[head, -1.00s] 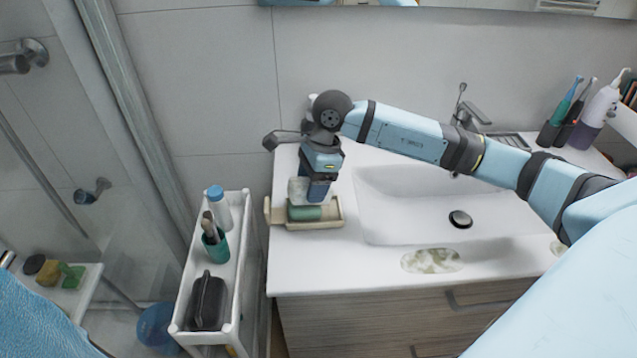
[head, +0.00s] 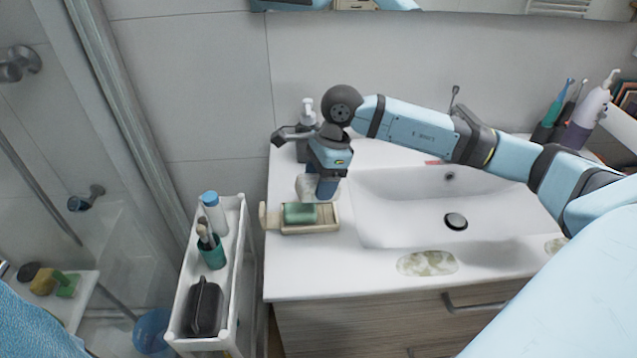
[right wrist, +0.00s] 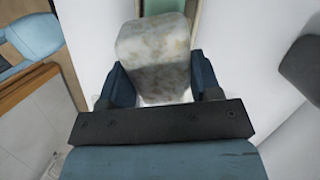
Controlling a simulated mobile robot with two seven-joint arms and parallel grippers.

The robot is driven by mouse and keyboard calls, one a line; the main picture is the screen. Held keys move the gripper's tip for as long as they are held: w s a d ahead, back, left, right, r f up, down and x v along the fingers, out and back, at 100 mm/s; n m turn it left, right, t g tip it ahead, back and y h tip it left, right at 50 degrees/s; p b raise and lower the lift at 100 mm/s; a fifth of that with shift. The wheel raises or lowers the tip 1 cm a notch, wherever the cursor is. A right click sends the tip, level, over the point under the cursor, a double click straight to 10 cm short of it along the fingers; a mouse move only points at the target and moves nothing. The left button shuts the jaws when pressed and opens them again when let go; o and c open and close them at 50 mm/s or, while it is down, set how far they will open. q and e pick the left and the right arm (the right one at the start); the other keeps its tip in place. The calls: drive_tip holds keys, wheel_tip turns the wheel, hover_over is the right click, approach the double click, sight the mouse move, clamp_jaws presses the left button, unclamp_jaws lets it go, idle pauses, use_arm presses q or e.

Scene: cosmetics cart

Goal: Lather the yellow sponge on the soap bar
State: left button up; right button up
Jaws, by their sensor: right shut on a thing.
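My right gripper (head: 318,195) points down behind the soap dish (head: 328,228) on the counter, shut on a pale, mottled block (head: 305,187). In the right wrist view the block (right wrist: 154,58) sits between the blue fingers of my gripper (right wrist: 155,88); it looks whitish with faint yellow-brown patches, and I cannot tell if it is the yellow sponge under foam. A green soap bar (head: 300,213) lies in the dish, in front of the block; it also shows at the top of the right wrist view (right wrist: 165,6). A yellow block (head: 42,285) rests on the shower shelf. My left gripper is out of view.
The sink basin (head: 400,205) is right of the dish. A pump bottle (head: 307,118) stands behind my gripper. A white cart (head: 240,235) with a bottle, a teal cup and a black case stands left. The counter in front of the dish is clear.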

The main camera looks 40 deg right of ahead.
wheel_tip(320, 180, up, 3)
drive_tip(key=shift+r+p, duration=0.1)
drive_tip(key=shift+p, duration=0.45)
drive_tip(key=shift+r+p, duration=0.4)
drive_tip(key=shift+r, duration=0.7)
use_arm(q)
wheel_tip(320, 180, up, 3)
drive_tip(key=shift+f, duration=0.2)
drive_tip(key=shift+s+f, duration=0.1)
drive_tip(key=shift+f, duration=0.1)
use_arm(e)
drive_tip(key=b+x, duration=0.2)
drive_tip(key=x, duration=0.1)
drive_tip(key=b+x, duration=0.2)
drive_tip(key=shift+w+f+b, duration=0.25)
drive_tip(key=shift+f+b, duration=0.1)
drive_tip(key=shift+f, duration=0.05)
drive_tip(key=shift+w+a+f+b, duration=0.1)
drive_tip(key=shift+a+f+b, duration=0.05)
drive_tip(key=shift+f+b, duration=0.4)
drive_tip(key=shift+f, duration=0.2)
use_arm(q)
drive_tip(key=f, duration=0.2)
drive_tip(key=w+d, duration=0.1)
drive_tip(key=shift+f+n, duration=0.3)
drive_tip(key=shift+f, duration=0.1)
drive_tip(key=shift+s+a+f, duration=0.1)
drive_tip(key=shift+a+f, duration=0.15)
